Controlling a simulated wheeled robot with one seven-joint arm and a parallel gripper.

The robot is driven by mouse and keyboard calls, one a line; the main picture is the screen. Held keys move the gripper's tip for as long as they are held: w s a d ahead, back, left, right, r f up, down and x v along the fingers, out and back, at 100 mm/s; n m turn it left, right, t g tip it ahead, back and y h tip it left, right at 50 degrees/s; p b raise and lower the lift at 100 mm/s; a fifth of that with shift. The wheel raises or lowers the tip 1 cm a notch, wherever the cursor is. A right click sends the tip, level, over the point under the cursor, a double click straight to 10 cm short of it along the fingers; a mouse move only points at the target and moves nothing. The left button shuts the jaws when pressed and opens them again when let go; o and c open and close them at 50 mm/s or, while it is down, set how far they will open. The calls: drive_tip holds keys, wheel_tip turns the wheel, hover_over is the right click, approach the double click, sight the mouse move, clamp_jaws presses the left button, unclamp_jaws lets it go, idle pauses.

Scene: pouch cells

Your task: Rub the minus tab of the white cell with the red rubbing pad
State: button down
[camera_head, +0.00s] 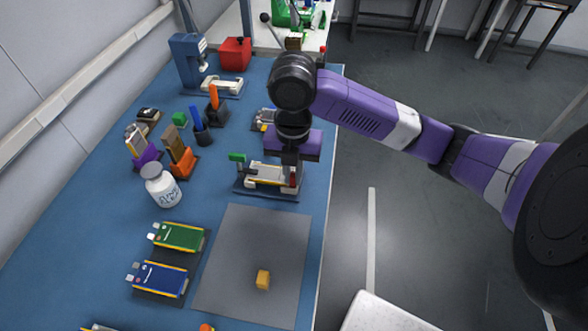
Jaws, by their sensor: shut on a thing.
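My gripper (290,161) points down over the right end of a dark fixture (245,190) near the table's right edge. It is shut on a small red thing, which looks like the red rubbing pad (296,178), mostly hidden by the jaws. A pale, whitish cell with a yellowish edge, seemingly the white cell (267,174), lies in the fixture, just left of the jaws. Its tabs are too small or hidden to make out, so I cannot tell whether the pad touches the minus tab. A green part (237,157) stands at the fixture's left.
A grey mat (235,270) with a yellow block (263,280) lies in front. A green cell (180,236) and a blue cell (162,279) lie left of it. A white jar (162,188), coloured holders (182,160) and a blue press (190,62) stand farther left and back.

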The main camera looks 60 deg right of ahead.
drive_tip(key=shift+w+d, duration=0.3)
drive_tip(key=shift+d, duration=0.45)
drive_tip(key=shift+a, duration=0.1)
drive_tip(key=shift+s+a, duration=0.3)
drive_tip(key=shift+a, duration=0.35)
drive_tip(key=shift+d, duration=0.1)
drive_tip(key=shift+w+d+f+b, duration=0.1)
drive_tip(key=shift+w+d+b, duration=0.15)
drive_tip(key=shift+d+b, duration=0.35)
drive_tip(key=shift+a, duration=0.1)
